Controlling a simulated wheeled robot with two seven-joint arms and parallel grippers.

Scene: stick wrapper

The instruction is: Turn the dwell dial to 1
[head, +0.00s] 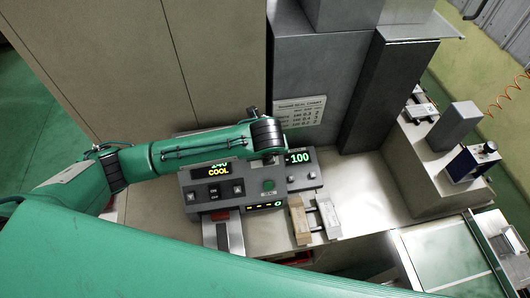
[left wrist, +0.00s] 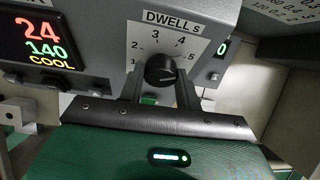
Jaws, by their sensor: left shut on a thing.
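The dwell dial (left wrist: 160,70) is a round black knob on a white plate marked "DWELL s", with numbers from 1 at lower left, over the top, to 5 at right. Where its pointer stands I cannot tell clearly. My left gripper (left wrist: 160,83) has one dark finger on each side of the knob and is shut on it. In the head view, my left arm reaches in from the left and its wrist covers the dial on the grey control panel (head: 236,190). My right gripper is not in view.
A display (left wrist: 43,40) left of the dial reads 24, 140 and COOL. Another green display (head: 298,157) reads 100 in the head view. The panel has several buttons. A tan block (head: 299,220) stands in front of it, and a grey column (head: 380,90) rises behind.

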